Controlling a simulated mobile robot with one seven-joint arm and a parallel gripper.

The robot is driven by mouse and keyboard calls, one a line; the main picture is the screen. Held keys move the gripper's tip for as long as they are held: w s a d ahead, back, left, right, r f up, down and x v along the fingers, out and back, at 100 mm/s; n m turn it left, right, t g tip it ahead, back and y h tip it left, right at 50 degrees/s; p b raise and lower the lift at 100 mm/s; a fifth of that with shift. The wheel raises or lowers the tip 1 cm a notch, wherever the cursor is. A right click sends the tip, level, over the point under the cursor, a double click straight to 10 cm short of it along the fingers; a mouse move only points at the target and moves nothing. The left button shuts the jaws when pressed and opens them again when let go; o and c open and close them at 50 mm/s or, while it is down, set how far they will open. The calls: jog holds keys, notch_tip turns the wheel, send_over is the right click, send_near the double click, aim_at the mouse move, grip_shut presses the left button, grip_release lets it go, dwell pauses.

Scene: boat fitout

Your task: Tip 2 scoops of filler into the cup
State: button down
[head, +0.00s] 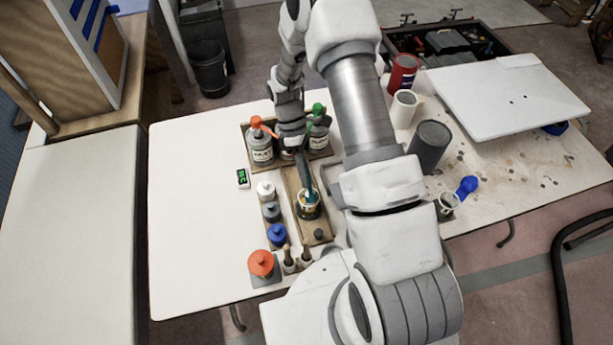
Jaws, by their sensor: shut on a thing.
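My gripper (304,178) points down over a small open cup (308,211) on the wooden tray. It is shut on a slim thing whose teal end (311,196) shows at the cup's mouth. The fingers and wrist hide most of the held thing, so I cannot tell whether it is a scoop or whether it touches the cup. The cup has a yellowish band. Its contents are too small to make out, and I cannot pick out the filler with certainty.
Bottles with orange (262,147) and green tops stand behind the tray. White, grey, blue (277,233) and orange-lidded (261,264) pots line its left. A digital display (242,178) lies farther left. Right of my arm are a dark cylinder (430,146), a red can (403,73) and a white panel (510,98).

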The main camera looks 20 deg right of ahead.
jog(key=shift+w+f+g+b, duration=0.25)
jog(key=shift+w+g+b, duration=0.2)
jog(key=shift+g+b, duration=0.15)
jog(key=shift+w+f+g+b, duration=0.25)
jog(key=shift+w+g+b, duration=0.15)
jog(key=shift+g+b, duration=0.15)
jog(key=shift+w+f+g+b, duration=0.1)
jog(key=shift+w+g+b, duration=0.45)
jog(key=shift+g+b, duration=0.5)
jog(key=shift+w, duration=0.1)
jog(key=shift+d+b, duration=0.1)
jog(key=shift+b, duration=0.3)
